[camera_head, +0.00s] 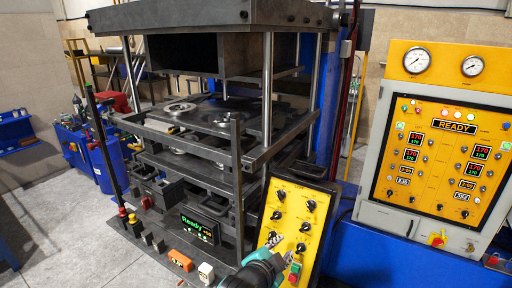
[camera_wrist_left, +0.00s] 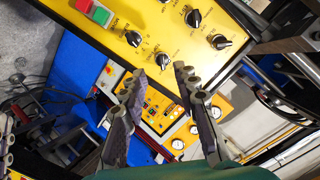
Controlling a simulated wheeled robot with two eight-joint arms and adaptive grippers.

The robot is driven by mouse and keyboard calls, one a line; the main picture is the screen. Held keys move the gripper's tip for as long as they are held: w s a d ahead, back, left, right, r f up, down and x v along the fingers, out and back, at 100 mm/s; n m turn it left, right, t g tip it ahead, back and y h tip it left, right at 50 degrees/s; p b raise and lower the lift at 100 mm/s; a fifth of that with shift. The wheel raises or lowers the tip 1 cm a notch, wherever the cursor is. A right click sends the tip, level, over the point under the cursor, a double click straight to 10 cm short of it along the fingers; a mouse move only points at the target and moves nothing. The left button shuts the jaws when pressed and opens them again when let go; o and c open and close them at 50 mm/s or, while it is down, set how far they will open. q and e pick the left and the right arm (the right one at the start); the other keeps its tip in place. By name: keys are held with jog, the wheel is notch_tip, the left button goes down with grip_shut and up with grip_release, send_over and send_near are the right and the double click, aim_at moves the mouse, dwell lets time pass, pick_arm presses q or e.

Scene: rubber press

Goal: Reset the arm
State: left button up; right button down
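My left gripper (camera_head: 284,243) is at the bottom middle of the head view, in front of the lower part of the small yellow knob panel (camera_head: 292,215). In the left wrist view, my left gripper (camera_wrist_left: 158,70) has its two fingers spread apart with nothing between them. The knob panel (camera_wrist_left: 170,45) lies beyond the fingertips there, with several black knobs and a green and red switch (camera_wrist_left: 96,11). I cannot tell whether the fingers touch the panel; they look apart from it.
A large dark press (camera_head: 205,150) with steel columns fills the middle. A display reading Ready (camera_head: 199,228) sits at its front base. A yellow control cabinet (camera_head: 445,150) with gauges stands at right on a blue base. Grey floor (camera_head: 85,245) is clear at lower left.

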pick_arm(q)
jog(key=s+a+f+n+g+y+b, duration=0.2)
jog(key=s+a+f+n+b, duration=0.4)
jog(key=a+f, duration=0.6)
jog(key=s+a+f+n+g+y+b, duration=0.2)
jog(key=s+a+f+n+y+b, duration=0.2)
jog(key=s+a+f+n+b, duration=0.3)
jog(key=s+a+f+n, duration=0.1)
jog(key=s+a+f, duration=0.1)
jog(key=a+f, duration=0.3)
jog(key=shift+s+a+f, duration=0.15)
jog(key=shift+a+f, duration=0.25)
jog(key=shift+a, duration=1.15)
